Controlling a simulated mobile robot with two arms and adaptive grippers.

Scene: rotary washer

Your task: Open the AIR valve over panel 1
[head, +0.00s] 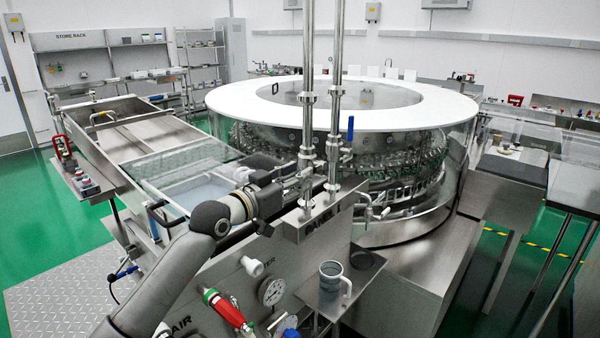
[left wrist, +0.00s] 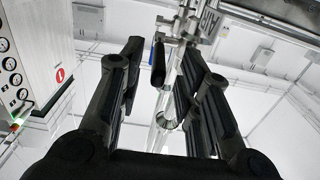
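Two upright steel pipes rise over panel 1 (head: 322,222) in the head view. The left pipe (head: 308,60) has valve fittings low down, partly hidden by my left gripper (head: 298,180). The right pipe (head: 338,60) carries an upright blue lever (head: 350,128). In the left wrist view, my left gripper (left wrist: 161,58) is open, its two dark fingers spread apart. A dark valve lever (left wrist: 158,64) shows between the fingertips, with a visible gap on both sides. A tag that seems to read AIR (left wrist: 208,18) shows by the fitting. My right gripper is not in view.
Panel 1 has a gauge (head: 271,291), a white knob (head: 252,265) and a red-handled fitting (head: 228,312). A grey jug (head: 332,283) stands on a small shelf at right. The round washer (head: 345,150) is behind the pipes. A basin (head: 195,190) lies left.

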